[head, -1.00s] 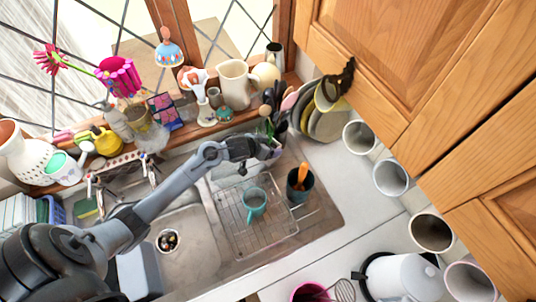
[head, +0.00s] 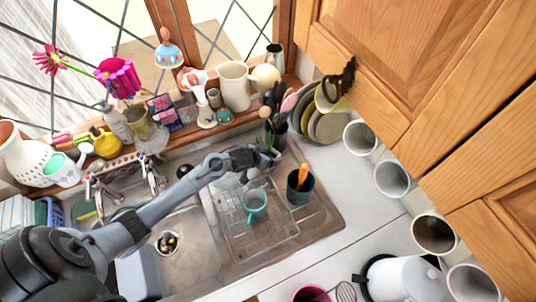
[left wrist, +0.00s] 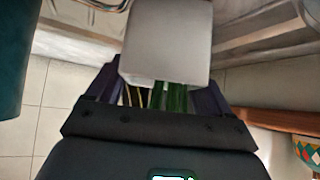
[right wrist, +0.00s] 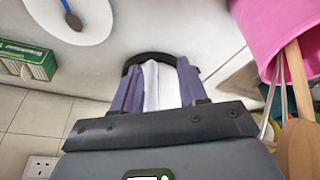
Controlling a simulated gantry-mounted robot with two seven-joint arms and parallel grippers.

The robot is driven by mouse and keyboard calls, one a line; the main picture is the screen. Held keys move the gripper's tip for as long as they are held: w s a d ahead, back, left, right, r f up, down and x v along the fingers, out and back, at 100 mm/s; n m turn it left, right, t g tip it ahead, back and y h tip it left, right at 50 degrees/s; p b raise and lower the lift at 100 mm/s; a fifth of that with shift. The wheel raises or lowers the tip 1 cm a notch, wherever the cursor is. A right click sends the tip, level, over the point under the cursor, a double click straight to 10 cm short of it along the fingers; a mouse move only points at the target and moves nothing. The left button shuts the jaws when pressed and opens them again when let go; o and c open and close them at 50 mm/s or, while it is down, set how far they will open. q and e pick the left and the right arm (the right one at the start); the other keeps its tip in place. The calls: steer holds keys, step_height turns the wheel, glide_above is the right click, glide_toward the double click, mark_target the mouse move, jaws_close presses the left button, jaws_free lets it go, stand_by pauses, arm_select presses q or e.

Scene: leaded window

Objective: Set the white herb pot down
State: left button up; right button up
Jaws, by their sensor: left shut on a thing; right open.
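In the left wrist view, the white herb pot (left wrist: 168,42) shows as a pale, squarish block just beyond my left fingers. Green stems (left wrist: 165,97) show between the fingers and the pot. My left gripper (left wrist: 160,92) is shut on it. In the head view, my left gripper (head: 272,158) is at the back right of the sink, near the utensils. The pot itself is hard to make out there, and I cannot tell whether its base touches anything. My right gripper (right wrist: 158,78) is open, with a white strip visible between its fingers.
A wire rack holds a teal mug (head: 255,205). A dark teal pot (head: 299,187) with an orange-handled utensil stands beside it. Stacked plates (head: 327,120) stand behind. The windowsill is crowded. Clear counter (head: 345,195) lies to the right. A white kettle (head: 405,278) is at the front right.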

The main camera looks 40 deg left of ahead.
arm_select(q)
steer(key=o, duration=1.3)
steer(key=shift+o, duration=0.2)
steer(key=shift+s+r, duration=0.3)
steer(key=shift+r, duration=0.15)
steer(key=p+v, duration=0.1)
steer(key=v, duration=1)
steer(key=shift+p, duration=0.4)
